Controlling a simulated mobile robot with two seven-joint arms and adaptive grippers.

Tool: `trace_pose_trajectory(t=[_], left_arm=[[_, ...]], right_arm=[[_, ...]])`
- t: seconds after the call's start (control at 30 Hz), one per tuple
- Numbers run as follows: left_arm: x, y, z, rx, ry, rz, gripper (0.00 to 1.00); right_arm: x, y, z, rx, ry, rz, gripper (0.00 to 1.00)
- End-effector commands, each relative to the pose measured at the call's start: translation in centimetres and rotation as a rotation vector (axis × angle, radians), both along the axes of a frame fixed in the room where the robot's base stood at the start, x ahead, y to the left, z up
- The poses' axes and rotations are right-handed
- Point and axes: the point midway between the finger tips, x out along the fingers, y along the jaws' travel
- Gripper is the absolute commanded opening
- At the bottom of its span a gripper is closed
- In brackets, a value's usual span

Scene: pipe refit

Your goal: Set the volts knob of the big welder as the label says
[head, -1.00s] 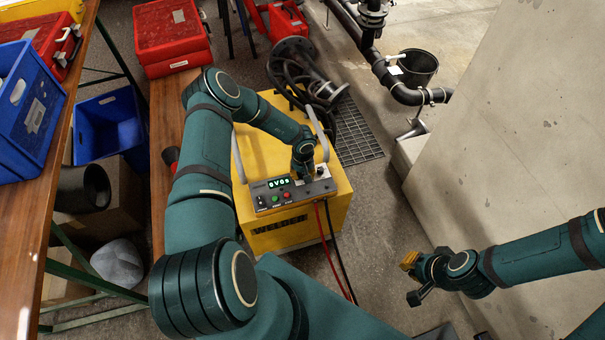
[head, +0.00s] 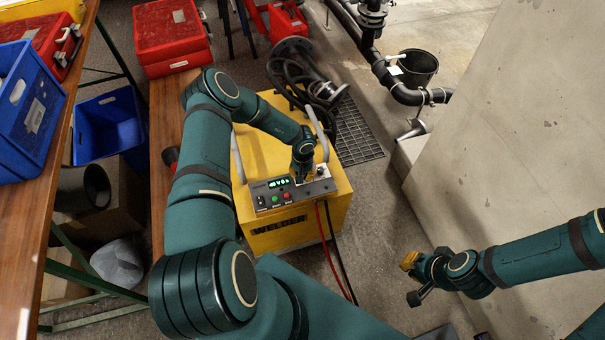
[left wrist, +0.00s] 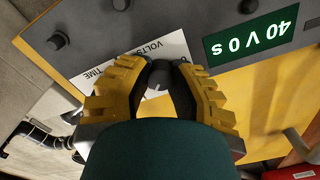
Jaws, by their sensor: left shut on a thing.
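The big yellow welder (head: 265,155) stands on the floor below me with a grey control panel (head: 318,188) on top. My left gripper (left wrist: 158,82) is shut on the dark volts knob (left wrist: 157,75), which sits between its yellow fingers on the panel. A white label plate (left wrist: 172,47) with VOLTS and TIME shows behind the fingers, partly hidden by them. The green display (left wrist: 258,40), upside down in the left wrist view, reads 40 V 0 s. My right gripper (head: 411,279) is open and empty, away to the right.
Green and red buttons (head: 287,195) sit on the panel's left part. Red and black cables (head: 326,240) hang down the front. A wooden bench (head: 163,130) stands left, a concrete wall (head: 510,130) right. A floor grate (head: 358,135) lies behind.

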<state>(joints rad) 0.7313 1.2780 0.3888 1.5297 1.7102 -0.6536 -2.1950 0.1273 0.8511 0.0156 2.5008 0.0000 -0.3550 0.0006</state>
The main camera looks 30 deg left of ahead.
Motion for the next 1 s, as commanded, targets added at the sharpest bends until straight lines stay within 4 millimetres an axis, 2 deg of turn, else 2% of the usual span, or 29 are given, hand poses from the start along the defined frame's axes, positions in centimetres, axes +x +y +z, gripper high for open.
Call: trace_pose_trajectory(t=[0.07, 0.1, 0.17, 0.2, 0.5, 0.63, 1.0], left_arm=[[0.0, 0.0, 0.0, 0.001, 0.0, 0.0, 0.0], [0.0, 0.0, 0.0, 0.001, 0.0, 0.0, 0.3], [0.0, 0.0, 0.0, 0.001, 0.0, 0.0, 0.51], [0.0, 0.0, 0.0, 0.001, 0.0, 0.0, 0.56], [0.0, 0.0, 0.1, 0.0, 0.0, 0.001, 0.56], [0.1, 0.1, 1.0, 0.0, -0.001, 0.001, 0.56], [0.1, 0.1, 8.2, 0.001, -0.003, 0.0, 0.56]], right_arm=[[0.0, 0.0, 0.0, 0.0, 0.0, 0.0, 0.0], [0.0, 0.0, 0.0, 0.0, 0.0, 0.0, 0.0], [0.0, 0.0, 0.0, 0.0, 0.0, 0.0, 0.0], [0.0, 0.0, 0.0, 0.0, 0.0, 0.0, 0.0], [0.0, 0.0, 0.0, 0.0, 0.0, 0.0, 0.0], [0.0, 0.0, 0.0, 0.0, 0.0, 0.0, 0.0], [0.0, 0.0, 0.0, 0.0, 0.0, 0.0, 0.0]])
